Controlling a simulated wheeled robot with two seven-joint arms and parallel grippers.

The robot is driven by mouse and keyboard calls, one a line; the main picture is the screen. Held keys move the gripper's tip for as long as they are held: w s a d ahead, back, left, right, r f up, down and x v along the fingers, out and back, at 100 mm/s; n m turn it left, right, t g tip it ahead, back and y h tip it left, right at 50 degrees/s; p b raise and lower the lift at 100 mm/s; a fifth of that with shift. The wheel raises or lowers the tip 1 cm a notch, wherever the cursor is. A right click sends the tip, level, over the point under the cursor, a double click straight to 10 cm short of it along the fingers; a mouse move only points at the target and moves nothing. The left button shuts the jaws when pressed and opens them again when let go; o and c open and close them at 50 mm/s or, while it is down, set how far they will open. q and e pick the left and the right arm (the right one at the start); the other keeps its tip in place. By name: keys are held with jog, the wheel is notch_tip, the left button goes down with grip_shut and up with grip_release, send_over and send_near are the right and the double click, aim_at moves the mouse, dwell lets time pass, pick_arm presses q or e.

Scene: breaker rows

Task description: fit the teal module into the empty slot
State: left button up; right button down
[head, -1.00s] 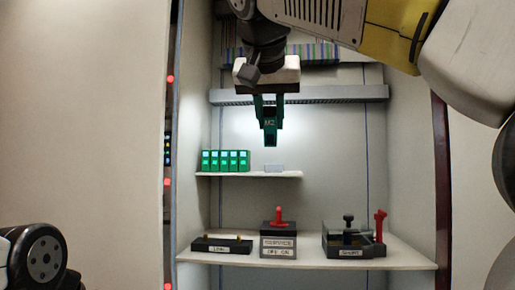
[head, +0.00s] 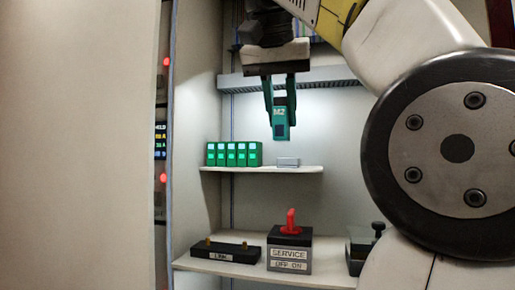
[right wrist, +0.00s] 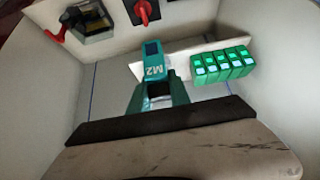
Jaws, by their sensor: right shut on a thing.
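The teal module (head: 281,126), marked M2, hangs upright between the fingers of my right gripper (head: 280,108), which is shut on it. It also shows in the right wrist view (right wrist: 152,60), with its label towards the camera. The module is above the small shelf (head: 310,169) and apart from it. A low pale grey piece (head: 288,162), apparently the empty slot, sits on the shelf below the module, right of the row of green modules (head: 233,154). In the right wrist view the slot cannot be made out. My left gripper is not in view.
On the lower shelf (head: 228,268) stand a black block (head: 226,252) labelled LINK, a SERVICE switch box (head: 290,253) with a red knob (head: 291,222), and a partly hidden box at the right. The cabinet wall is close on the left. My right arm covers the right side.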

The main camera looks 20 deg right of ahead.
jog(key=w+d, duration=0.4)
jog(key=w, duration=0.1)
jog(key=w+d+f, duration=0.1)
jog(key=w+d, duration=0.2)
jog(key=shift+w+d, duration=0.1)
jog(key=shift+w, duration=0.15)
jog(key=shift+w+d+f, duration=0.1)
jog(key=shift+f, duration=1.7)
jog(key=shift+f, duration=0.15)
jog(key=c, duration=1.2)
grip_release()
